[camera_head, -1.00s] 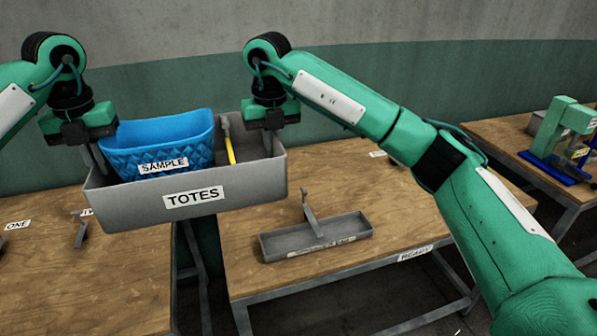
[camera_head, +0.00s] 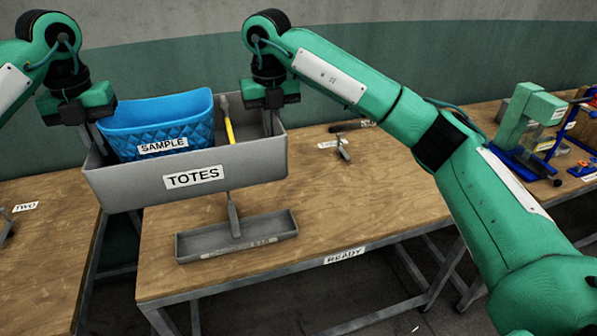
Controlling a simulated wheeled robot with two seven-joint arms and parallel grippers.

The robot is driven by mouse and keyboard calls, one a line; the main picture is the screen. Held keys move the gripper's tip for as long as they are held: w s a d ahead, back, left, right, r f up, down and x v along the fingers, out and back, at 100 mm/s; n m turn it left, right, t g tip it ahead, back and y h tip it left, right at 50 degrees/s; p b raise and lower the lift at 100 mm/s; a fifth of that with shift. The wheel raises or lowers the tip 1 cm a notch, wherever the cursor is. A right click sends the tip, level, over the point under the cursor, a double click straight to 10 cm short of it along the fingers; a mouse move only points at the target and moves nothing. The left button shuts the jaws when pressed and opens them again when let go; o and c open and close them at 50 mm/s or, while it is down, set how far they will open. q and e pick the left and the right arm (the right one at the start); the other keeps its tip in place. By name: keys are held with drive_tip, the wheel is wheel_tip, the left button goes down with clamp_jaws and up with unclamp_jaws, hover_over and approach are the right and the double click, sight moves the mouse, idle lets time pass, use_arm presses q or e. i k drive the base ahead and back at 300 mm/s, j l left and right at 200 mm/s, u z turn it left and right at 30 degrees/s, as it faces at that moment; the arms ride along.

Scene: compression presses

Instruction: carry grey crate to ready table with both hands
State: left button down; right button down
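The grey crate (camera_head: 120,188), labelled TOTES, hangs in the air over the left part of the ready table (camera_head: 370,205). A blue basket (camera_head: 186,126) labelled SAMPLE and a yellow-handled tool (camera_head: 229,125) are inside it. My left gripper (camera_head: 90,135) is at the crate's left end wall and my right gripper (camera_head: 270,122) at its right end wall. Both appear shut on those walls, though the fingertips are partly hidden. The crate looks about level.
A shallow grey tray (camera_head: 275,227) with an upright handle stands on the ready table, below the crate. A small tool (camera_head: 343,150) lies further back. Another table (camera_head: 45,265) is at left. A green press (camera_head: 530,115) stands at right.

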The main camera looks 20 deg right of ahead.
sight(412, 178)
drive_tip(key=l, duration=1.3)
drive_tip(key=i+l, duration=0.1)
drive_tip(key=l, duration=1.15)
drive_tip(key=i+l, duration=0.1)
drive_tip(key=l, duration=0.25)
drive_tip(key=i+l, duration=0.1)
drive_tip(key=l, duration=0.3)
drive_tip(key=i+l, duration=0.1)
drive_tip(key=l, duration=0.25)
